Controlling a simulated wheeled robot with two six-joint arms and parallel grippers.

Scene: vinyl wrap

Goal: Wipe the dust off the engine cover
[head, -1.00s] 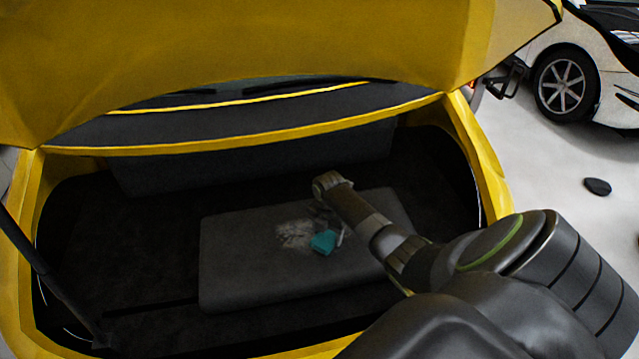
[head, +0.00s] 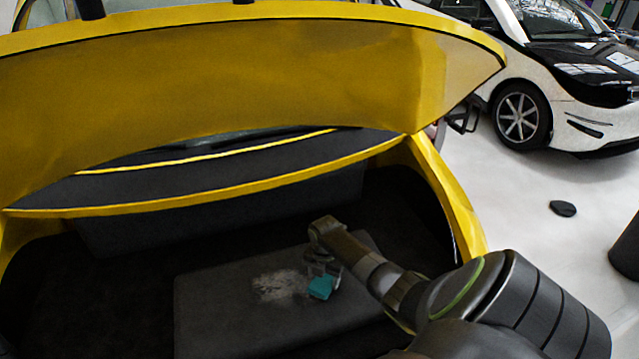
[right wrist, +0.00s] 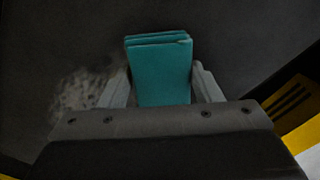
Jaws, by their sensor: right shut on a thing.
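The engine cover (head: 225,325) is a flat dark grey panel inside the open yellow car's bay. A pale patch of dust (head: 278,286) lies on its upper middle part; the dust also shows at the left in the right wrist view (right wrist: 80,98). My right gripper (head: 322,278) is shut on a folded teal cloth (head: 320,288), just right of the dust. In the right wrist view the cloth (right wrist: 162,70) sits between the two fingers. I cannot tell whether the cloth touches the cover. My left gripper is not in view.
The raised yellow lid (head: 230,85) hangs over the bay. The bay's yellow right edge (head: 447,195) runs close to my right arm. A white car (head: 560,90) stands at the back right. A small dark object (head: 563,208) lies on the pale floor.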

